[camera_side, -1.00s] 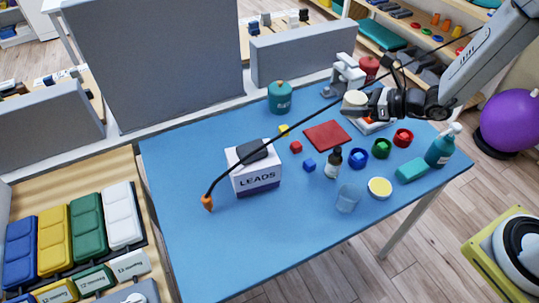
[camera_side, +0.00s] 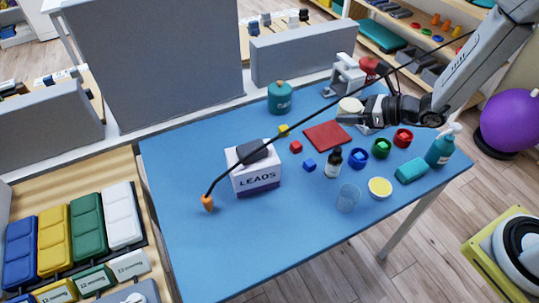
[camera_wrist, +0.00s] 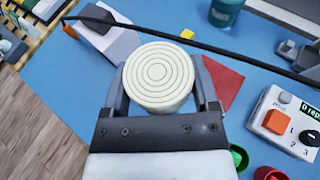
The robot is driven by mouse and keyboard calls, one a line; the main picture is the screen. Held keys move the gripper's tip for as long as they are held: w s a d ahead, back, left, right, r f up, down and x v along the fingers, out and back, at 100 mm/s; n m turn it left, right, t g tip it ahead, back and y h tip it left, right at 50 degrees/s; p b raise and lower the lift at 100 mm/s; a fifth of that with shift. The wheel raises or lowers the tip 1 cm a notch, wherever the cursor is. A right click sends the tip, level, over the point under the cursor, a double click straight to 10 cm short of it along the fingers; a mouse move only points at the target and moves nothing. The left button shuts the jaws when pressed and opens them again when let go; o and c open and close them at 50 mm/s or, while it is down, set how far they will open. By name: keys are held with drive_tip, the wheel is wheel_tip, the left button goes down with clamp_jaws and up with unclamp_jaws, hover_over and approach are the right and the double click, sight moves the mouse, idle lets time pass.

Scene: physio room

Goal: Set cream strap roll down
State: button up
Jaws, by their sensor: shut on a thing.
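The cream strap roll (camera_wrist: 158,77) is a thick disc with rings on its top face, seen in the wrist view between my two gripper fingers. In the side view the cream roll (camera_side: 350,105) is at the end of my gripper (camera_side: 358,112), over the back right of the blue table. My gripper (camera_wrist: 160,88) is shut on the roll. A red square mat (camera_side: 326,136) lies flat to the left and in front of it; it shows partly behind the right finger in the wrist view (camera_wrist: 222,80). I cannot tell whether the roll touches the table.
A white device (camera_wrist: 285,125) with buttons lies to the right in the wrist view. A teal canister (camera_side: 280,98), the LEADS box (camera_side: 256,178), a dark bottle (camera_side: 333,163) and small cups stand around. A black cable (camera_side: 290,122) crosses above the table. The front left table area is clear.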

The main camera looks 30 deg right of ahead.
drive_tip(key=s+a+f+n+g+y, duration=0.1)
drive_tip(key=a+f, duration=0.1)
drive_tip(key=a, duration=0.3)
drive_tip(key=s+a+f+n+g+y, duration=0.1)
drive_tip(key=s+a+f+n, duration=0.1)
drive_tip(key=a, duration=0.3)
drive_tip(key=n+g+y, duration=0.2)
drive_tip(key=n+g, duration=0.1)
drive_tip(key=g, duration=0.1)
hover_over(289, 224)
wheel_tip(289, 224, down, 5)
drive_tip(key=shift+t+y, duration=0.3)
drive_tip(key=shift+f, duration=2.3)
drive_tip(key=shift+f, duration=0.1)
drive_tip(key=shift+f, duration=1.65)
drive_tip(key=shift+f, duration=0.6)
drive_tip(key=o, duration=1.1)
drive_tip(key=shift+r, duration=0.1)
